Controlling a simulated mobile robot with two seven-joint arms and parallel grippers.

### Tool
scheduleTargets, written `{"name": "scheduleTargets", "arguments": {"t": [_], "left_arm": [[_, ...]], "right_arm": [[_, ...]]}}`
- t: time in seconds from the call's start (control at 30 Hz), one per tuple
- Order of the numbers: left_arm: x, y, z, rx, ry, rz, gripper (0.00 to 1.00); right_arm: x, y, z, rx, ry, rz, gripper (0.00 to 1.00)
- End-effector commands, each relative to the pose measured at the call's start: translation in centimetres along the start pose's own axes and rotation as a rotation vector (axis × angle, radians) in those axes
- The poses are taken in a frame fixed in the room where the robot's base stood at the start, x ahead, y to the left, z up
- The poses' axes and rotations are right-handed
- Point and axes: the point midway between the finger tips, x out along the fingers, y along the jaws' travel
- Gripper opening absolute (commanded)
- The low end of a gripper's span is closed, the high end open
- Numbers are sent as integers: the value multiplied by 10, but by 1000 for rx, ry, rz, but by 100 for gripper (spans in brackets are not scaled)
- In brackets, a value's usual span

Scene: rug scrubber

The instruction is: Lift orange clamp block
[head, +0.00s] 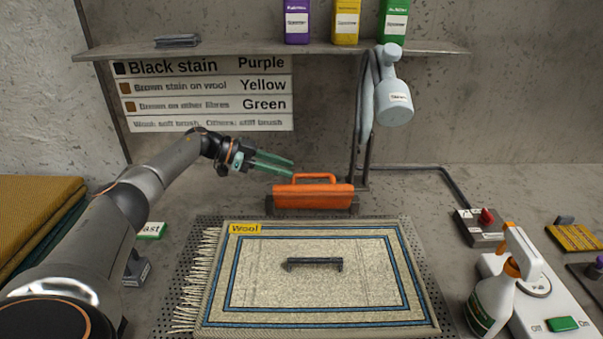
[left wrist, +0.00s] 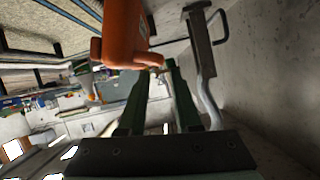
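The orange clamp block (head: 313,197) has a loop handle on top and rests on dark supports behind the rug. Its orange body also shows at the top of the left wrist view (left wrist: 124,32), with the handle near the fingertips. My left gripper (head: 292,167) is at the upper left of the block, with its green fingers pointing right towards the handle. The two fingers are apart in the left wrist view (left wrist: 156,72), with nothing clearly held between them. I cannot tell whether a fingertip touches the handle. My right gripper is not in view.
The wool rug (head: 265,290) lies in front on a perforated board, with a dark bar handle (head: 315,264) on it. A hose and grey shower head (head: 393,102) hang behind, right of the block. A shelf (head: 270,48) with bottles is above. A spray bottle (head: 495,300) stands right.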

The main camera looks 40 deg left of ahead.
Motion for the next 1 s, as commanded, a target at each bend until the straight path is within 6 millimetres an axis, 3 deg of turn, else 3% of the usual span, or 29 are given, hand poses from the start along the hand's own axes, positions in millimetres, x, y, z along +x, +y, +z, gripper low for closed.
{"name": "scheduleTargets", "arguments": {"t": [0.1,0.3,1.0], "left_arm": [[-22,0,1,0,-1,-2,32],[-42,0,1,1,0,-1,32],[-45,0,0,0,0,0,32]], "right_arm": [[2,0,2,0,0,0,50],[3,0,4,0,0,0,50],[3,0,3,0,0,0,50]]}}
